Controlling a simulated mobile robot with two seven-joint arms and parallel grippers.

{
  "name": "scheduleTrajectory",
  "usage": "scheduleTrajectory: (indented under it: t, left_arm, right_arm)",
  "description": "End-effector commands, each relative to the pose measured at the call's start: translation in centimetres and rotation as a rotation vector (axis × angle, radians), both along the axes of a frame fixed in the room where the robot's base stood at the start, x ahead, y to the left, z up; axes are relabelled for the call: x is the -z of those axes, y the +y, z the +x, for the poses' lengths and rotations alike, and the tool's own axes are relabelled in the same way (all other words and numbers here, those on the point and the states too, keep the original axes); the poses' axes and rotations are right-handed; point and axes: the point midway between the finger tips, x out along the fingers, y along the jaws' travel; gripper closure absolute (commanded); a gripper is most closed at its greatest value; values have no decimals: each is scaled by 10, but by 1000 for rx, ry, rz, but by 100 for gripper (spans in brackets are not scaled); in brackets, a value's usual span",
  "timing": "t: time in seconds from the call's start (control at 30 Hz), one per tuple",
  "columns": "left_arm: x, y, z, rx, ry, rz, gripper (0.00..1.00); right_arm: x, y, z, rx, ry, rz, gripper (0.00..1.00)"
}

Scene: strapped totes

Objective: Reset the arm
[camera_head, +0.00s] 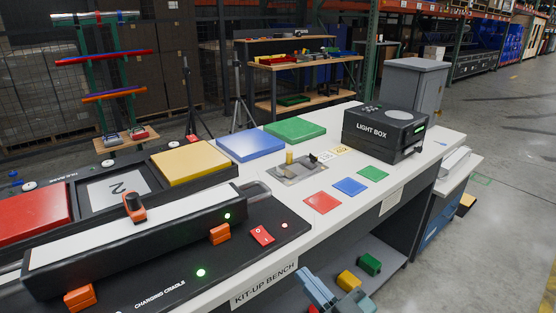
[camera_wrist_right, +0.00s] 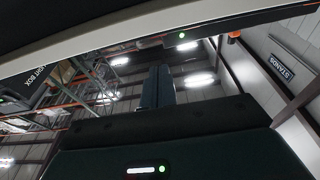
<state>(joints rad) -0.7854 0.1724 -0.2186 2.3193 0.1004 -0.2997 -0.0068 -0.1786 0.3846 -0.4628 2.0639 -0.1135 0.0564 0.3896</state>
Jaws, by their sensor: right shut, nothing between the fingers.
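My right gripper (camera_head: 318,285) is low at the bottom of the head view, in front of the bench's front edge. In the right wrist view its two dark fingers (camera_wrist_right: 157,88) lie together, shut with nothing between them. The kit-up bench (camera_head: 330,222) has a white top. The charging cradle (camera_head: 255,262) on its left end carries a long white-topped bar (camera_head: 130,235), with green lights lit. My left gripper is not in view.
The black light box (camera_head: 384,133) stands at the bench's right end. Red (camera_head: 322,203), blue (camera_head: 350,187) and green (camera_head: 373,173) squares lie near the front edge. Below is a shelf with yellow (camera_head: 348,281) and green (camera_head: 369,264) blocks. Open floor (camera_head: 470,250) lies right.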

Motion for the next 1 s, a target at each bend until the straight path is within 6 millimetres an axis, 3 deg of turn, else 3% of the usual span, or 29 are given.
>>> scheduleTrajectory:
  t: [0.3, 0.63, 0.7, 1.0]
  left_arm:
    - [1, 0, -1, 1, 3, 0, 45]
    - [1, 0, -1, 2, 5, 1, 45]
    - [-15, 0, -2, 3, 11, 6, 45]
    - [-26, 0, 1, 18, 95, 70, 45]
  right_arm:
    - [64, -37, -60, 186, 308, -45, 100]
    - [105, -68, -122, 284, 554, -133, 100]
    - [93, -68, -120, 283, 565, -149, 100]
    - [76, -68, -118, 283, 629, -217, 100]
